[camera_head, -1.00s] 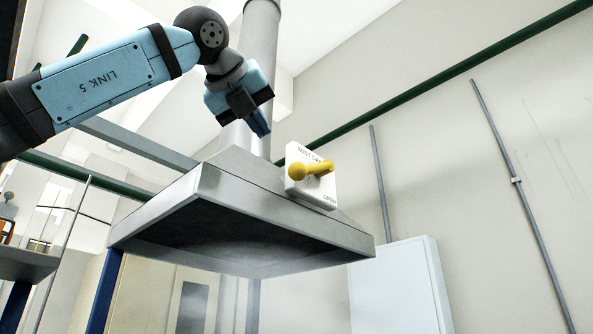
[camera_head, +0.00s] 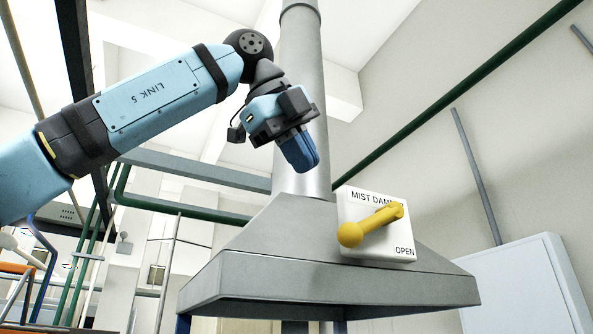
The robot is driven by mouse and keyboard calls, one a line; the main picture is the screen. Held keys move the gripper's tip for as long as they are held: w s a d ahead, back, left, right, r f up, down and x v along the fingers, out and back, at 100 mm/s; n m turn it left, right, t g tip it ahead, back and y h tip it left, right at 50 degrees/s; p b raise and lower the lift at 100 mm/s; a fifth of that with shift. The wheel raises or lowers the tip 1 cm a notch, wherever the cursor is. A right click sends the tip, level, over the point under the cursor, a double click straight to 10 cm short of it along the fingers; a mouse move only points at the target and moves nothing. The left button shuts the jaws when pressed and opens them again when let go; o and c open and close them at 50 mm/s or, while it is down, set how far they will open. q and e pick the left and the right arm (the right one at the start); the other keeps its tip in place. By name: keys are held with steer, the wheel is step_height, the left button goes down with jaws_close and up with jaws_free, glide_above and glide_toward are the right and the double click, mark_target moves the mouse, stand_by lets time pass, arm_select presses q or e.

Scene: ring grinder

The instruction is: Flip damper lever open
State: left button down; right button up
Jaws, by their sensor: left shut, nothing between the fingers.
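The damper lever (camera_head: 374,224) is yellow with a round knob at its lower left end. It is mounted on a white plate (camera_head: 360,246) marked "MIST DAMPER" at the top and "OPEN" at the lower right. The lever slants, with its knob pointing left and slightly down, away from the "OPEN" mark. My left gripper (camera_head: 303,160) is above and to the left of the lever, with its blue fingers together, pointing down. It is empty and apart from the lever. My right gripper is not in view.
The plate sits on the sloping front of a grey metal hood (camera_head: 290,240). A round duct (camera_head: 305,100) rises from the hood behind my left gripper. A green pipe (camera_head: 455,95) runs along the wall at right. A white cabinet (camera_head: 520,285) stands at lower right.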

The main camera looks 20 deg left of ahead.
mark_target(371, 223)
arm_select(q)
steer(key=p+x, duration=0.2)
steer(key=x, duration=0.7)
steer(key=shift+r, duration=0.15)
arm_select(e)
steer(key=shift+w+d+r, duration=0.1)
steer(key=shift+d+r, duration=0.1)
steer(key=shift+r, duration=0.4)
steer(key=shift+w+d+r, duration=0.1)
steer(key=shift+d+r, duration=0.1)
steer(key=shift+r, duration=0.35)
arm_select(q)
steer(key=shift+d, duration=0.1)
